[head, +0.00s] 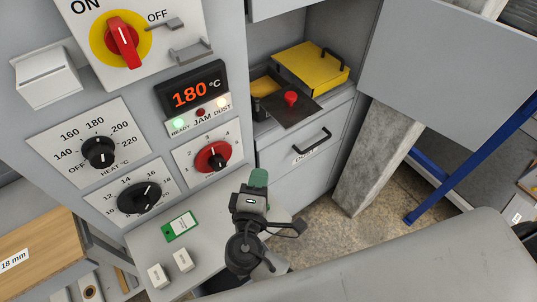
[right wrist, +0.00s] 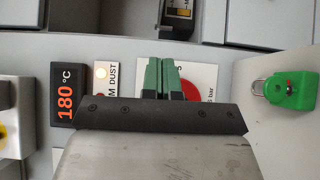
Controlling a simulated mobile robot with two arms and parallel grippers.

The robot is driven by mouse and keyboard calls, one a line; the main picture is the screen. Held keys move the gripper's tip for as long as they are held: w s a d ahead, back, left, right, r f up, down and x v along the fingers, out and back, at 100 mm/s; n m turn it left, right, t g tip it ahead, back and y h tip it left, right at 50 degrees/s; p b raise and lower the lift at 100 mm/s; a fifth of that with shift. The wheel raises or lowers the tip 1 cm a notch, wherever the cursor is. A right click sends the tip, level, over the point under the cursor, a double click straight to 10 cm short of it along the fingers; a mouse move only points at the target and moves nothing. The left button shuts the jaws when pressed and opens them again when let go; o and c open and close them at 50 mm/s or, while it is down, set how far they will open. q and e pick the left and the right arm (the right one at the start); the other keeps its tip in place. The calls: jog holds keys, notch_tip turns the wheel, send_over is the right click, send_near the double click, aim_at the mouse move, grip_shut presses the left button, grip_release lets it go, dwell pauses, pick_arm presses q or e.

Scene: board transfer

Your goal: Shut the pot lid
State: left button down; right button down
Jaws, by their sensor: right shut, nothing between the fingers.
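In the head view, a yellow lid-like cover (head: 311,64) with a black handle sits in the recess of the grey machine. In front of it is a dark open container (head: 258,104) with yellow-orange contents. A dark plate (head: 286,115) with a red knob (head: 291,98) lies at the container's front right. I cannot tell for sure which piece is the pot lid. My right gripper (head: 258,178), with green fingertips, is below and left of these, apart from them. It is shut and empty; its fingers show in the right wrist view (right wrist: 165,78). My left gripper is not in view.
The control panel has a 180 °C display (head: 193,92), a red pressure knob (head: 213,157) and two black dials. A drawer (head: 310,148) with a black handle is below the recess. A green padlock (right wrist: 291,91) shows in the wrist view.

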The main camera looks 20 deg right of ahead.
jog(key=p, duration=0.3)
send_near(280, 125)
jog(key=w, duration=0.3)
jog(key=shift+w+d+r+p, duration=0.1)
jog(key=shift+w+d+p, duration=0.8)
jog(key=shift+d, duration=0.2)
jog(key=shift+w+d, duration=0.15)
jog(key=shift+d, duration=0.3)
jog(key=shift+d, duration=0.15)
